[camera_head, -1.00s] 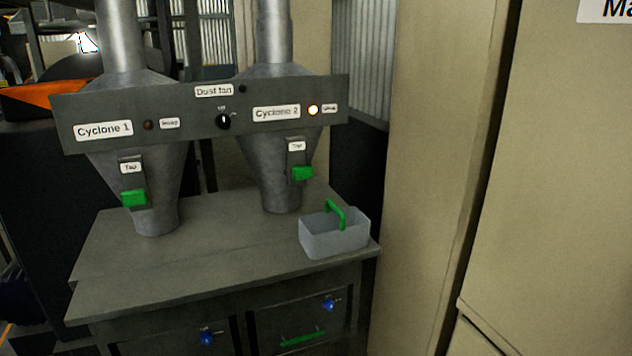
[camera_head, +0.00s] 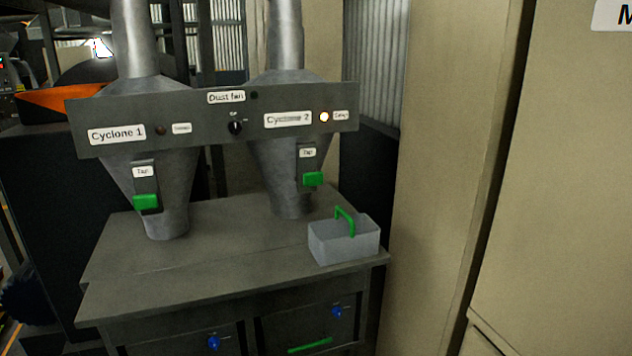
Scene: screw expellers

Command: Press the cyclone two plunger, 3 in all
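The cyclone two plunger, a green block (camera_head: 313,179) under a "Tap" label, is on the front of the right-hand grey cone (camera_head: 279,172). The "Cyclone 2" label (camera_head: 288,119) is on the panel above it, beside a lit, pale yellow lamp (camera_head: 324,117). A similar green plunger (camera_head: 146,202) is on the left cone (camera_head: 171,185), under the "Cyclone 1" label (camera_head: 117,134); the lamp beside that label (camera_head: 160,131) is dark. Neither of my grippers is in view.
A grey box with a green handle (camera_head: 343,242) stands on the right front of the bench (camera_head: 215,270). A black knob (camera_head: 235,128) is on the panel under "Dust fan". Drawers with blue knobs are below. A beige cabinet (camera_head: 450,150) stands close on the right.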

